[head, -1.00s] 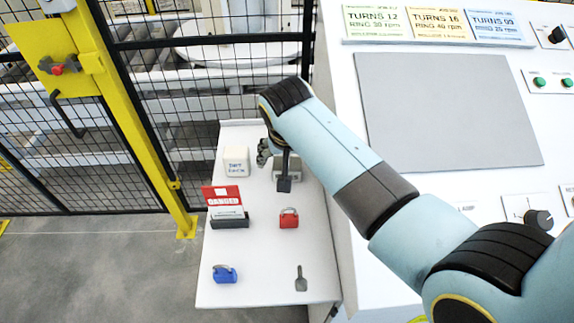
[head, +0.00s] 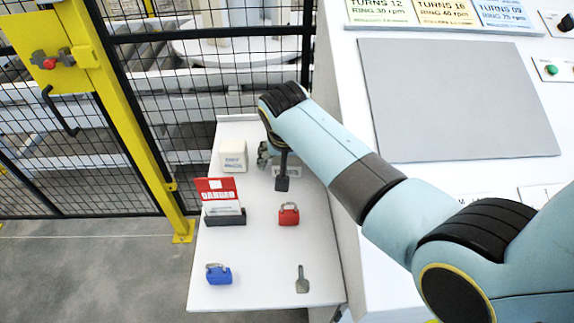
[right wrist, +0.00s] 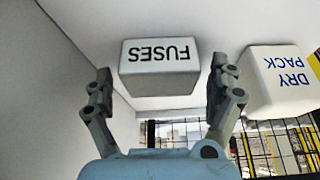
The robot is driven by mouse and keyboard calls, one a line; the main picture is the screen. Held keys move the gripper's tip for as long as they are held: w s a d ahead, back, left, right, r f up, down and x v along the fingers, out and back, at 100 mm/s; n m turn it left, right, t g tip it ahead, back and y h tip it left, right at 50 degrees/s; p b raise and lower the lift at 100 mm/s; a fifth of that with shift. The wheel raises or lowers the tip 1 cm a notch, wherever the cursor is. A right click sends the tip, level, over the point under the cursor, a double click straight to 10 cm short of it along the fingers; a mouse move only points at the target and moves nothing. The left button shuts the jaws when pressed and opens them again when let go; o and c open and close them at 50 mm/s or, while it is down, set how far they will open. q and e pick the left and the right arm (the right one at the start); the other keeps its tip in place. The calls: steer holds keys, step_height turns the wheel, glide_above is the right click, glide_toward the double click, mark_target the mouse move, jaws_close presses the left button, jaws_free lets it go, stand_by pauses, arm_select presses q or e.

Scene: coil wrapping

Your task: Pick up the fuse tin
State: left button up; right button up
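The fuse tin is a pale box marked FUSES (right wrist: 158,68), shown upside down in the right wrist view, between and just past the fingertips. In the head view only part of the tin (head: 294,172) shows behind my right gripper (head: 272,168), at the shelf's far end. My right gripper (right wrist: 160,92) is open, one finger on each side of the tin, with visible gaps between fingers and tin. My left gripper is not in view.
A white dry pack box (head: 233,155) stands close left of the tin; it also shows in the right wrist view (right wrist: 278,82). On the white shelf (head: 255,255) are a red danger sign holder (head: 218,200), a red padlock (head: 289,214), a blue padlock (head: 219,275) and a small grey key-like tool (head: 302,280).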

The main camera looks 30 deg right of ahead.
steer(key=c, duration=1.2)
steer(key=shift+o, duration=0.2)
